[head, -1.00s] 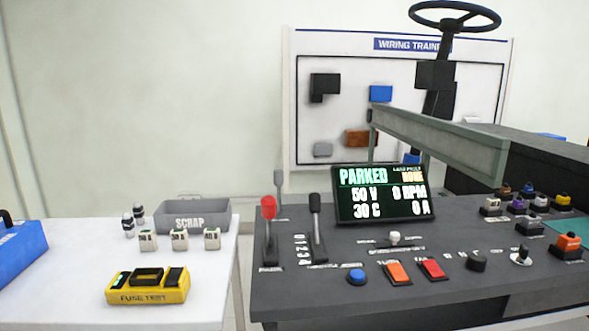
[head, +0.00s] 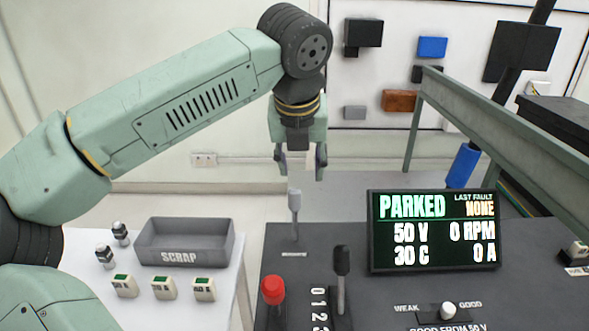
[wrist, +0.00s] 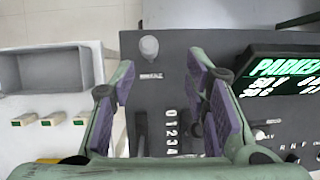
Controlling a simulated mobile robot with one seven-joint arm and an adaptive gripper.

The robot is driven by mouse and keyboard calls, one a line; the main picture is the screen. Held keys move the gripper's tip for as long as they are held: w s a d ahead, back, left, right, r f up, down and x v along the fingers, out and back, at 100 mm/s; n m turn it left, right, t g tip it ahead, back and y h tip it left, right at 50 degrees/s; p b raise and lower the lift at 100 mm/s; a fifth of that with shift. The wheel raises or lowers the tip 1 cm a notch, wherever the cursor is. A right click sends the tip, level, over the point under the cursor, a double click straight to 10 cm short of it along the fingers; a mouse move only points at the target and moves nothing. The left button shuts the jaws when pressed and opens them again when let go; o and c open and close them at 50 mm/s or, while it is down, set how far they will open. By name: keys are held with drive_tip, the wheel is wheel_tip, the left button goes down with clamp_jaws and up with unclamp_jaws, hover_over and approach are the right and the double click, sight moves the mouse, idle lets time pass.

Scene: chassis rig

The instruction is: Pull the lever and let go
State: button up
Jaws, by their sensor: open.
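Three levers stand on the dark console: a grey-knobbed lever (head: 294,205) at the back, a black-knobbed lever (head: 342,262) beside a number scale, and a red-knobbed lever (head: 272,290) at the front left. The task line does not say which one it means. My gripper (head: 300,168) is open and empty, pointing down, above and behind the grey lever in the head view. In the wrist view the grey knob (wrist: 149,47) shows between and just beyond the open fingers (wrist: 161,72). The fingers partly hide the console there.
A display (head: 435,232) reading PARKED stands right of the levers. A green-grey beam (head: 500,130) crosses the right side. A grey SCRAP bin (head: 184,256) and several small blocks stand on the white table at left. A gap separates table and console.

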sight(294, 190)
drive_tip(key=shift+y, duration=0.3)
drive_tip(key=x, duration=0.3)
drive_tip(key=p+x, duration=0.1)
drive_tip(key=x, duration=0.3)
drive_tip(key=a+p+x, duration=0.1)
drive_tip(key=x, duration=0.3)
drive_tip(key=shift+c, duration=0.4)
drive_tip(key=shift+r, duration=0.1)
clamp_jaws()
